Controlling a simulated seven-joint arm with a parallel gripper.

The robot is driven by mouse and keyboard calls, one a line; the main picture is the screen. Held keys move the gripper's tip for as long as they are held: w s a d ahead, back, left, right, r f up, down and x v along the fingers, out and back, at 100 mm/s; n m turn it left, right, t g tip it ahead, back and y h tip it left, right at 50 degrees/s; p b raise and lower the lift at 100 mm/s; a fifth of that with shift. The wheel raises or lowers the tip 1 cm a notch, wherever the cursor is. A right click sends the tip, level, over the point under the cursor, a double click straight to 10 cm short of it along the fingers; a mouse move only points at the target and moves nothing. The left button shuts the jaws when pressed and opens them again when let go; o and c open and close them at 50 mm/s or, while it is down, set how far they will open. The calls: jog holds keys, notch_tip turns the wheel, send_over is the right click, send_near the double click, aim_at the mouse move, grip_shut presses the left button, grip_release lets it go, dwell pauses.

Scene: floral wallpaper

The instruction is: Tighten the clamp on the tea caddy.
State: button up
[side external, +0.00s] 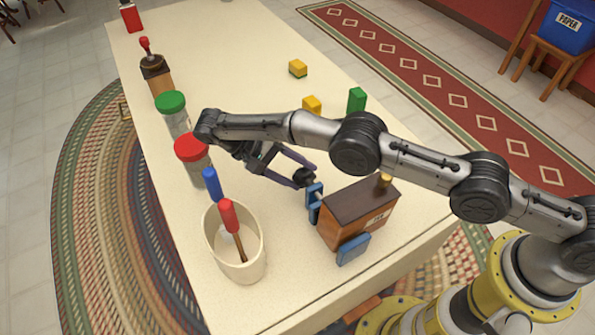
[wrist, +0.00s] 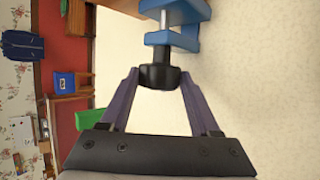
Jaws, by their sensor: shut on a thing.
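The tea caddy (side external: 352,221) is a wooden box with a dark lid and a brass-coloured knob, near the table's front right edge. A blue clamp (side external: 314,203) is on it, with one jaw at the left side and another blue part at the lower front. In the wrist view the blue clamp (wrist: 183,24) shows at the top with its metal screw and black knob (wrist: 158,77). My gripper (side external: 302,177) has its purple fingers on either side of that black knob, shut on it. The wrist view shows the gripper (wrist: 159,82) from behind. Whether the clamp's pad presses the caddy is hard to tell.
A cream crock (side external: 262,255) with red- and blue-handled tools stands left of the caddy. Jars with red (side external: 192,147) and green (side external: 170,103) lids stand behind it. Yellow blocks (side external: 312,104) and a green block (side external: 356,99) lie beyond my arm.

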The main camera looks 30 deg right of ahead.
jog(key=o, duration=1.4)
jog(key=shift+c, duration=0.2)
jog(key=shift+d+r, duration=0.1)
